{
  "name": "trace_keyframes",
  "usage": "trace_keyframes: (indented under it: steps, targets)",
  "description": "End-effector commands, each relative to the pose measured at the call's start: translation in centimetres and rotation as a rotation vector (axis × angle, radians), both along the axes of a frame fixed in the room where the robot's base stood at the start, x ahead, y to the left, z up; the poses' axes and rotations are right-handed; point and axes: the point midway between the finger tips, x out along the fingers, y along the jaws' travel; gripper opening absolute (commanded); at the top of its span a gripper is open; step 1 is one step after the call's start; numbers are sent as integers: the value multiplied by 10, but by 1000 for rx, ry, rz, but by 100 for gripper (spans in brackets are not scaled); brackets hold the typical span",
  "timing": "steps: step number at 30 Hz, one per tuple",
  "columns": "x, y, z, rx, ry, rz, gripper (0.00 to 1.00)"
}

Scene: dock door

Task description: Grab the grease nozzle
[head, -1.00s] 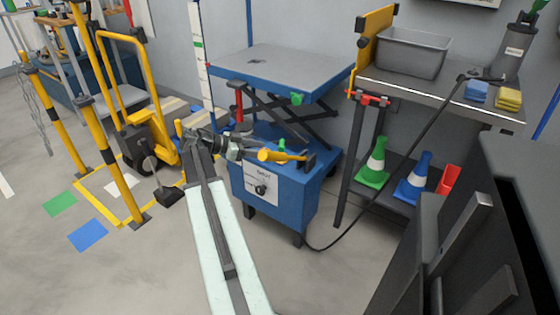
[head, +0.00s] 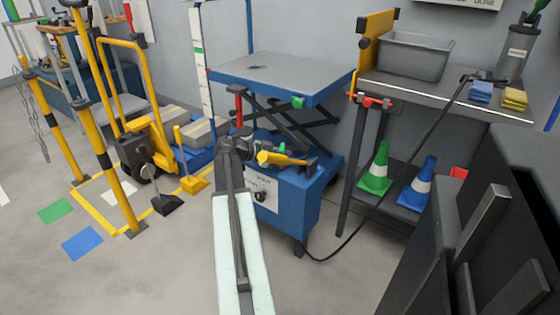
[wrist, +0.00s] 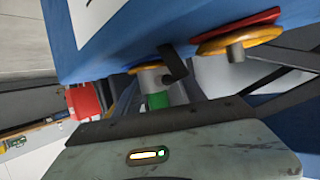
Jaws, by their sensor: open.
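A dark nozzle (head: 484,78), which I take for the grease nozzle, lies on top of the bench at the right. Its thin black hose (head: 408,168) droops to the floor and leads toward the blue lift table. My gripper (head: 258,151) is far left of the nozzle, in front of the lift's base. In the wrist view its grey body fills the bottom, close to a green part (wrist: 157,100) and round yellow parts (wrist: 238,40). It is open. Its fingertips are hard to make out. I cannot make out the nozzle in the wrist view.
The blue lift table (head: 335,88) stands ahead, with a yellow handle (head: 285,160) by my gripper. The bench (head: 420,92) holds a grey bin (head: 415,55), blue and yellow cloths and a grey cylinder (head: 517,48). Cones stand below. Yellow posts (head: 103,150) are left. Front floor is mostly clear.

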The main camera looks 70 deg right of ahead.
Motion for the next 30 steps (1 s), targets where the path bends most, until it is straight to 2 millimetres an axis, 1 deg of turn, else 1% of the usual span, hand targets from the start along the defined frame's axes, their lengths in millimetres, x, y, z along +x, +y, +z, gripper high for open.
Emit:
trace_keyframes:
  steps: [3,4,5,6,8,9,16,20,23,26,30]
  targets:
    - [0,0,1,0,0,0,48]
    - [0,0,1,0,0,0,42]
    - [0,0,1,0,0,0,34]
    - [0,0,1,0,0,0,23]
    - [0,0,1,0,0,0,6]
    - [0,0,1,0,0,0,0]
    - [0,0,1,0,0,-1,0]
    - [0,0,8,0,0,-1,0]
    - [0,0,21,0,0,-1,0]
    - [-1,0,40,0,0,-1,0]
    - [-1,0,71,0,0,-1,0]
